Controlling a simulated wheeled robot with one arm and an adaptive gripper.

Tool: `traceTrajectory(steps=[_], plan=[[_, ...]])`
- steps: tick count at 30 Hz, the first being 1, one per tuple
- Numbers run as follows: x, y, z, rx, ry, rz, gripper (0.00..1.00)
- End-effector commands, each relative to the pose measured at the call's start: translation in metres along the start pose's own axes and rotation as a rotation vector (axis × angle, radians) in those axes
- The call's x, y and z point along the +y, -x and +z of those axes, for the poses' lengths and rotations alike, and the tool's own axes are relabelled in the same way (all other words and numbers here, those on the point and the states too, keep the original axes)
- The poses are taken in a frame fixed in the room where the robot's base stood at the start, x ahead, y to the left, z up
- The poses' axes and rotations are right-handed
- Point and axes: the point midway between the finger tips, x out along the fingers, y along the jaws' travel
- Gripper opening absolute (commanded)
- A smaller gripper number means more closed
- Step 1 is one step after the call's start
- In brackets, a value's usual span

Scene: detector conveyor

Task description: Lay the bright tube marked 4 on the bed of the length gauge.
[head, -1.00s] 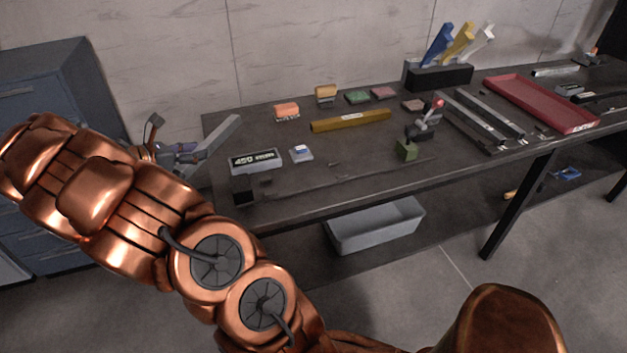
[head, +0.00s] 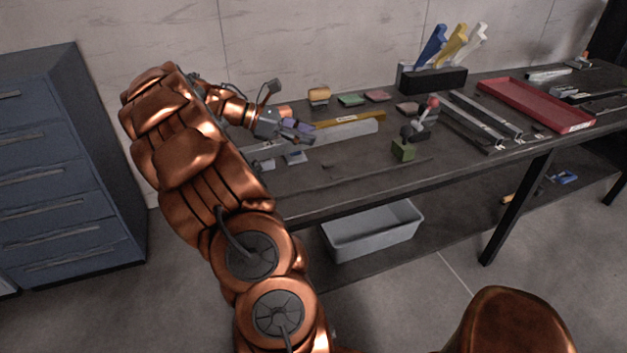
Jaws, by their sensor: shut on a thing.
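My gripper (head: 306,132) is over the left part of the workbench, shut on a bright silvery tube (head: 350,130). The tube points right from the jaws, above the bench in front of a brass-coloured bar. Its near end is hidden by the jaws, and no number on it can be read. Two long dark parallel rails (head: 486,120) with a pale label at the near end lie on the bench to the right; they may be the length gauge, but I cannot tell for sure. The tube is well left of them.
The brass bar (head: 370,118) lies behind the tube. A joystick with a red knob (head: 433,101) and a green block (head: 403,149) stand between tube and rails. A red tray (head: 540,106) lies right of the rails. A rack (head: 432,80) holds blue, yellow and white pieces behind.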

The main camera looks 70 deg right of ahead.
Motion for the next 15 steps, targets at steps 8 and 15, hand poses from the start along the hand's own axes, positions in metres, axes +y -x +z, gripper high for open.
traceTrajectory(steps=[8, 15], plan=[[-0.0024, -0.0059, -0.0003, 0.024, -0.046, 0.003, 0.00], [-0.0027, -0.0063, -0.0007, 0.052, -0.086, 0.025, 0.00]])
